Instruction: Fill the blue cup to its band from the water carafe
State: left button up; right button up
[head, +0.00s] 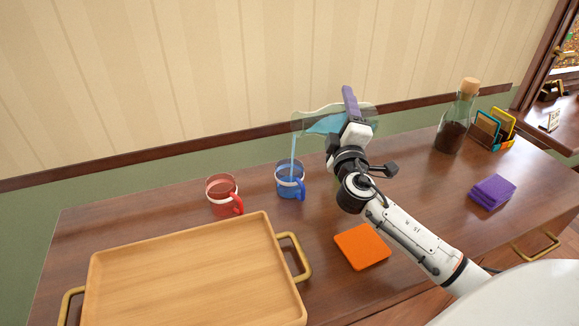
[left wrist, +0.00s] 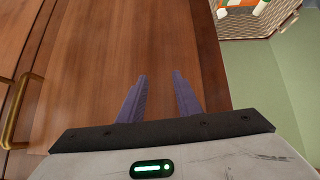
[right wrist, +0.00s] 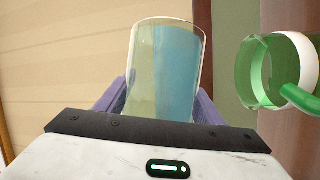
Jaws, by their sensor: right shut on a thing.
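My right gripper (head: 350,118) is shut on the clear glass carafe (head: 308,121), which is tipped to the left above the blue cup. A thin blue stream of water runs from its mouth down into the blue cup (head: 284,192). The cup stands upright with a pale band around it and its handle to the right; the water level inside is hard to tell. In the right wrist view the carafe (right wrist: 165,65) sits between the fingers with blue water along one side. My left gripper (left wrist: 160,78) is open and empty in the left wrist view, over brown wood.
A red cup (head: 221,200) stands left of the blue cup. A green cup (right wrist: 265,75) shows in the right wrist view. A wooden tray (head: 190,268), orange square (head: 362,247), purple cloth (head: 492,191) and corked bottle (head: 454,125) are on the table.

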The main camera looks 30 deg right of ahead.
jog(key=shift+a+r+n+b, duration=0.1)
jog(key=shift+r+n+b, duration=0.2)
jog(key=shift+r+n, duration=0.1)
dwell(1.8)
